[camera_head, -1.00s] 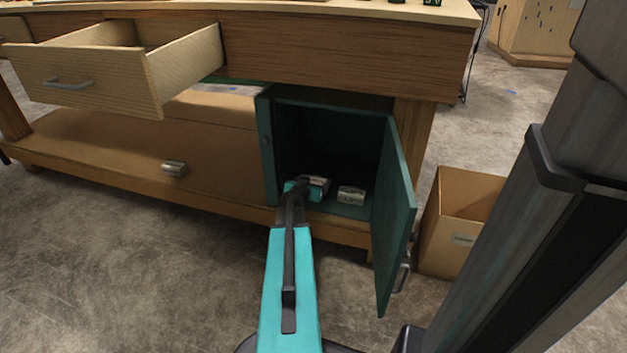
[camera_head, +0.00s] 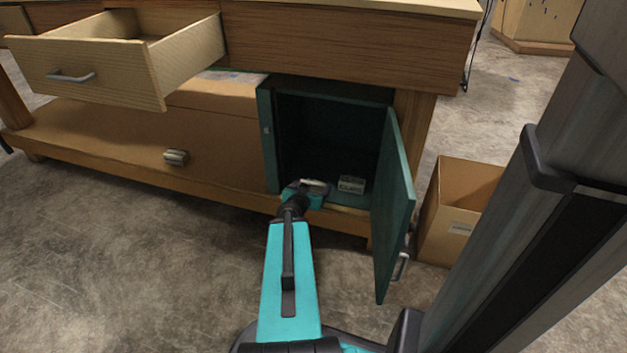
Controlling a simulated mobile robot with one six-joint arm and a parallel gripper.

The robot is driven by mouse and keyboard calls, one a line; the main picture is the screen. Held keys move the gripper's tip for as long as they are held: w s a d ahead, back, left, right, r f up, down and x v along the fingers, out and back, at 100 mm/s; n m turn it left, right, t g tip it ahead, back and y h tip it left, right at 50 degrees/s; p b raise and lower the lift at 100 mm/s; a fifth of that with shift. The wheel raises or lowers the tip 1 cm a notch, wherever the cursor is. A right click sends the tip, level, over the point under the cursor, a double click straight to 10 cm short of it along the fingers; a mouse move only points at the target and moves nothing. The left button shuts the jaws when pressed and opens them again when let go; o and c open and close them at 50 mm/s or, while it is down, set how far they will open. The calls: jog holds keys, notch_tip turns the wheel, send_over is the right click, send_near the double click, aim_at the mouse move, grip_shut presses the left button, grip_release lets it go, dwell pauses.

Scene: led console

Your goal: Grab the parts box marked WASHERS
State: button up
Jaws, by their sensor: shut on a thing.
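My gripper (camera_head: 308,190) is at the open front of the green cabinet (camera_head: 268,140) under the bench. It is shut on a small pale parts box (camera_head: 315,184), mostly hidden by the gripper. A second small parts box (camera_head: 351,185) with a pale label stands on the cabinet floor, to the right of my gripper. The lettering on both boxes is too small to read, so I cannot tell which is marked WASHERS.
The cabinet door (camera_head: 394,205) stands open on the right, close to my arm. An open drawer (camera_head: 100,75) juts out at upper left. A small metallic object (camera_head: 176,157) lies on the lower shelf (camera_head: 100,140). A cardboard box (camera_head: 460,210) stands on the floor at right.

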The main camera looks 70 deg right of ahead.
jog(key=shift+s+a+r+p, duration=0.25)
jog(key=shift+a+p, duration=0.4)
jog(key=shift+p, duration=0.6)
jog(key=shift+s+a+r+p, duration=0.2)
jog(key=shift+a+p, duration=0.45)
jog(key=shift+p, duration=0.55)
jog(key=shift+s+a+f+p, duration=0.1)
jog(key=shift+a+p, duration=0.25)
jog(key=shift+p, duration=0.35)
jog(key=shift+a+f, duration=0.1)
jog(key=shift+a, duration=0.05)
